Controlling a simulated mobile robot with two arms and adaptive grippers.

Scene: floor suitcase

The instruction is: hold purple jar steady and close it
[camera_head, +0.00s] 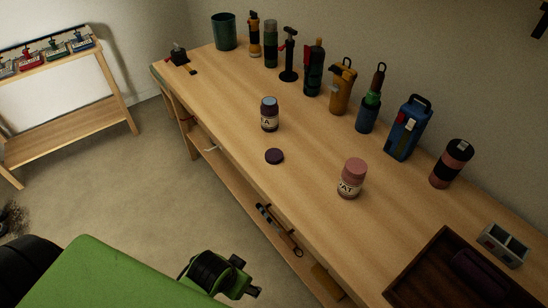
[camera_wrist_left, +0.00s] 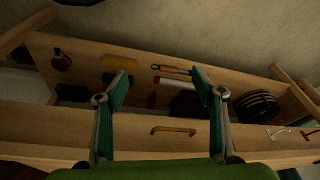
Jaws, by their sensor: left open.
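The purple jar (camera_head: 269,115) stands upright on the workbench with a pale label on its front. Its top looks uncovered and bluish. Neither jar nor lid shows in that view. My right gripper is not in view.
A pink jar (camera_head: 351,180) with its lid on stands to the right. Several bottles and tools line the back, including a blue box-shaped flask (camera_head: 406,130). A dark tray (camera_head: 420,272) sits at the right. The bench (camera_head: 222,98) is clear around the purple jar. A drawer handle (camera_wrist_left: 174,131) shows below.

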